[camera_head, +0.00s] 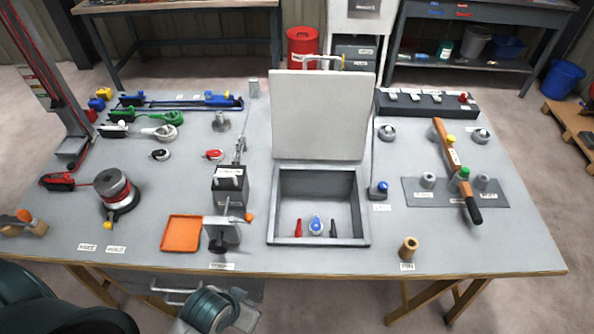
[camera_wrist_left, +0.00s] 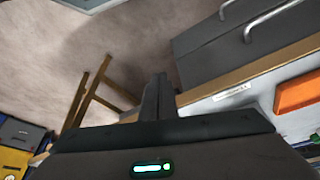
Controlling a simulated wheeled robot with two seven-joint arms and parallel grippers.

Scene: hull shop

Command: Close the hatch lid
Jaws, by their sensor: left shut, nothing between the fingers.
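The hatch lid (camera_head: 318,115) is a pale square panel standing upright at the back edge of the hatch box in the head view. A handle (camera_head: 322,59) shows at its top edge. The square grey hatch box (camera_head: 318,241) is open, with a red, a blue and a black item on its floor. My left gripper (camera_head: 222,312) is low at the table's front edge, left of the hatch and apart from it. In the left wrist view its fingers (camera_wrist_left: 158,95) are together and empty. My right gripper is in neither view.
An orange tray (camera_head: 182,233), a clamp stand (camera_head: 222,230) and a black block (camera_head: 230,187) stand left of the hatch. A blue-topped device (camera_head: 378,188) with a thin upright rod is close at its right. A wooden peg (camera_head: 408,247) stands front right.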

